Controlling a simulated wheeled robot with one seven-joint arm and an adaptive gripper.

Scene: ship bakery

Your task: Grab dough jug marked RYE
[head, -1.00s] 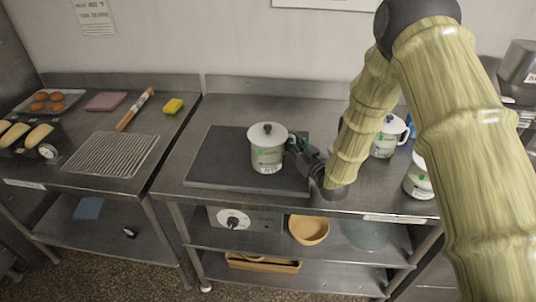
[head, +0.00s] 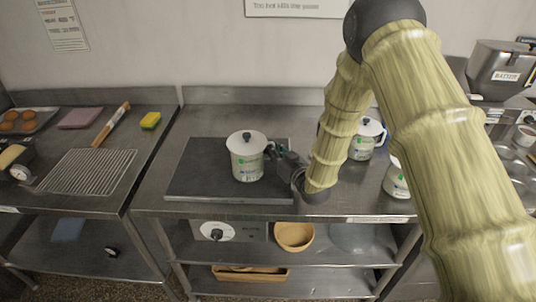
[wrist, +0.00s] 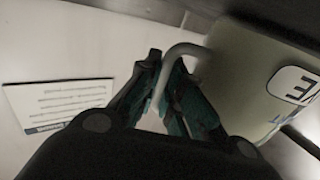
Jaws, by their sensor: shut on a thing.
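A white lidded jug (head: 247,160) with green marks and small print stands upright over the dark slab (head: 190,184) on the middle steel table. My gripper (head: 274,155) is at the jug's right side, shut on its handle. In the wrist view the jug (wrist: 245,75) fills the right side, with its pale handle (wrist: 182,50) between my fingers (wrist: 165,95). An oval label there shows a letter like E; the rest is hidden. I cannot tell whether the jug touches the slab. Two similar jugs (head: 362,146) (head: 395,182) stand to the right, partly behind my arm.
The left table holds a wire rack (head: 88,171), a rolling pin (head: 110,124), a yellow sponge (head: 151,120) and a pink cloth (head: 80,118). A metal container (head: 497,68) stands far right. A bowl (head: 294,236) sits on the shelf below.

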